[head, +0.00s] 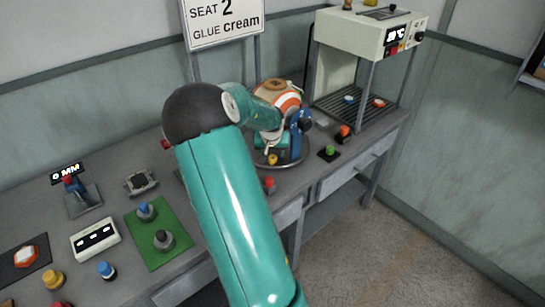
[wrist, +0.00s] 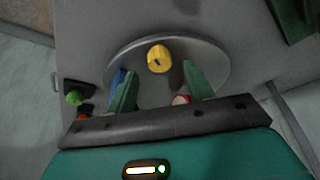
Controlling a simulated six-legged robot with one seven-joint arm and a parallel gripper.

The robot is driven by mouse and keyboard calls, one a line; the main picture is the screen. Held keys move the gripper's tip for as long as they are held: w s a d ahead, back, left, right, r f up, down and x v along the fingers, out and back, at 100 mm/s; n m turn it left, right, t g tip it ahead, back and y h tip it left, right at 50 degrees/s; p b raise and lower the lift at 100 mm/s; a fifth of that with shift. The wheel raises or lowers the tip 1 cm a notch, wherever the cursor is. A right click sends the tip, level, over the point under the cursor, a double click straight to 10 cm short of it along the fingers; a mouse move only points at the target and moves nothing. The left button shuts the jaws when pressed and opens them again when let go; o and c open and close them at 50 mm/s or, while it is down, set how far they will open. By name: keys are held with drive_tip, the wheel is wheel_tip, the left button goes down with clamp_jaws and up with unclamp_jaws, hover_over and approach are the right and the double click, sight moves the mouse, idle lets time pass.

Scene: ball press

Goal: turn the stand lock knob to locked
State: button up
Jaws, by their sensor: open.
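The yellow knob (head: 272,159) is on the round metal plate (head: 296,162) of the stand, below the orange-and-white ball (head: 286,100). In the wrist view the knob (wrist: 160,58), with a small dark mark on it, sits on the plate (wrist: 214,67). My gripper (wrist: 159,70) is open above the plate, its two green fingers apart and the knob lying between and slightly beyond their tips. I cannot tell whether they touch it. In the head view my arm partly hides the gripper and the stand. I cannot read the knob's lock position.
A blue stand post (head: 300,130) rises right of the knob. A red button (head: 269,184), a green button (head: 329,153) and an orange button (head: 343,131) stand near the plate. A press frame (head: 368,60) is behind right. A green mat (head: 152,250) with knobs lies left.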

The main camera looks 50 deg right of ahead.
sight(272, 157)
drive_tip(key=shift+x, duration=1.9)
drive_tip(key=shift+c, duration=0.2)
drive_tip(key=c, duration=0.9)
drive_tip(key=shift+c, duration=0.2)
